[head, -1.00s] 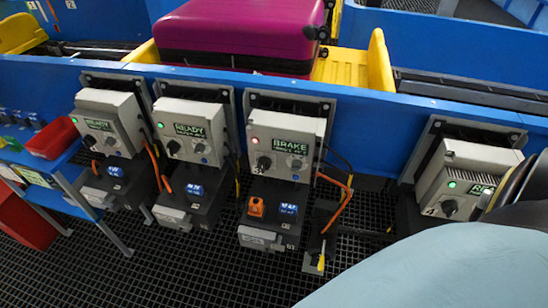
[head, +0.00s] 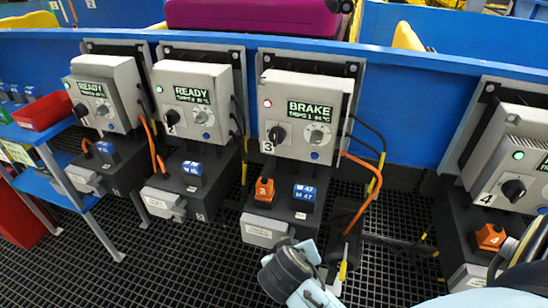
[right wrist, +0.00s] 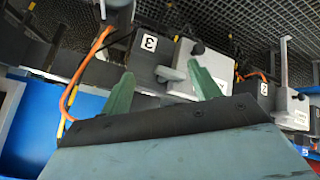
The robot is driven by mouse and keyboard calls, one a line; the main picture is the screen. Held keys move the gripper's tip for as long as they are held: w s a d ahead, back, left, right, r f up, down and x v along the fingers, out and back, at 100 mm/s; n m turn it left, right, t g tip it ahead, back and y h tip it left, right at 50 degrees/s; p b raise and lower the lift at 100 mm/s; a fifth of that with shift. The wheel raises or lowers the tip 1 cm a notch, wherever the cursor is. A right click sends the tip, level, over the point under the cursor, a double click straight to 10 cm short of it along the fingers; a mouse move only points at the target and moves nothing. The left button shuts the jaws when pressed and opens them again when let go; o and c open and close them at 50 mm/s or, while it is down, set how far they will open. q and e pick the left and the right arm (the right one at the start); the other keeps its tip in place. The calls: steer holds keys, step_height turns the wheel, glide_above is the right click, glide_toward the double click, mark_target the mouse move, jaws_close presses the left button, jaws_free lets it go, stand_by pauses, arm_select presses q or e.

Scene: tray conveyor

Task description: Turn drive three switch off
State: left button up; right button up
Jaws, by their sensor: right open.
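Drive three (head: 306,106) is a light grey box marked 3 on the blue wall, in the middle of the head view. Its display reads BRAKE and a red light shows at its upper left. Its black rotary switch (head: 277,135) sits low on the left of the face, with a small grey dial beside it. In the right wrist view, my right gripper (right wrist: 164,88) has its two green fingers spread apart with nothing between them. Beyond them is a dark lower housing (right wrist: 149,62) marked 3. The fingers are apart from the switch. My left gripper is out of view.
Drives one (head: 108,93) and two (head: 192,102) at left read READY with green lights. Drive four (head: 510,165) is at right with a green light. Orange cables (head: 360,205) hang beside drive three's lower housing. A red bin (head: 42,111) sits on a blue shelf.

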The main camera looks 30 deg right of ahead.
steer(key=w+r+m+t+h, duration=0.2)
steer(key=w+r+m+h, duration=0.15)
steer(key=w+r, duration=0.3)
steer(key=m+t+h, duration=0.2)
steer(key=t+h, duration=0.1)
steer(key=h, duration=0.2)
glide_toward(273, 141)
steer(key=b+x, duration=0.1)
steer(key=x, duration=0.8)
steer(key=shift+d, duration=0.15)
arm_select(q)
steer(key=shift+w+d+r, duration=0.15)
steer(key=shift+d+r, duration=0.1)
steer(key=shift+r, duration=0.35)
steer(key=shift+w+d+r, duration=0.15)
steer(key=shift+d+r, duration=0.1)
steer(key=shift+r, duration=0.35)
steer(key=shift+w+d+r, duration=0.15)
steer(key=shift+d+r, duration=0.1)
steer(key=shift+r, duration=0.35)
arm_select(e)
steer(key=shift+w+d, duration=0.3)
steer(key=shift+d, duration=0.05)
steer(key=c, duration=0.9)
steer(key=shift+c, duration=0.3)
